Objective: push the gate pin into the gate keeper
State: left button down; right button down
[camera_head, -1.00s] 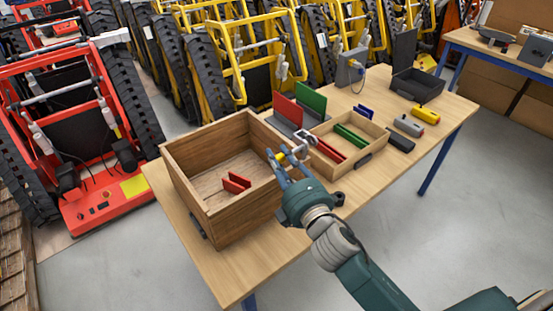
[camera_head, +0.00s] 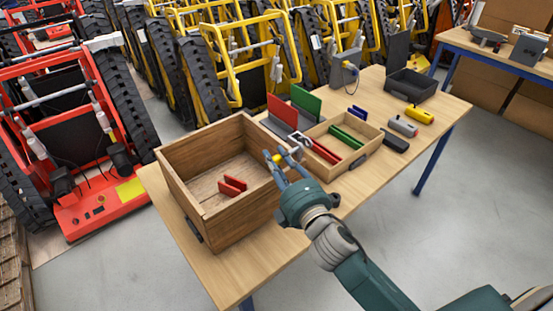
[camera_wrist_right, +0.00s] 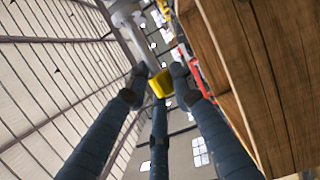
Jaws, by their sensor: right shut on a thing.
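My right gripper (camera_head: 277,162) is beside the right wall of the large wooden box, at about rim height. Its fingers are closed around a small yellow piece, which looks like the gate pin's grip (camera_wrist_right: 161,83). In the right wrist view this yellow piece sits between the fingertips. A grey metal fitting (camera_head: 301,141) stands just beyond the fingertips, perhaps the gate keeper. A silver cylindrical part (camera_wrist_right: 125,10) shows beyond the yellow piece in the wrist view. How far the pin is into the keeper is hidden. My left gripper is out of view.
The large wooden box (camera_head: 228,213) holds red pieces (camera_head: 232,185). A shallow wooden tray (camera_head: 343,172) with red and green bars lies right of the gripper. Red and green panels (camera_head: 282,109) stand behind. Grey and yellow blocks (camera_head: 420,115) lie farther right. The front table strip is bare.

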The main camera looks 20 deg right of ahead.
aim_at(292, 152)
jog(key=shift+w+d, duration=0.1)
jog(key=shift+d, duration=0.2)
jog(key=shift+w+d, duration=0.2)
jog(key=shift+d, duration=0.25)
jog(key=shift+p, duration=0.35)
dwell(0.3)
jog(key=shift+d, duration=0.25)
jog(key=shift+w+d, duration=0.25)
jog(key=shift+d, duration=0.3)
dwell(0.7)
jog(key=shift+w+d+p, duration=0.3)
jog(key=shift+d, duration=0.5)
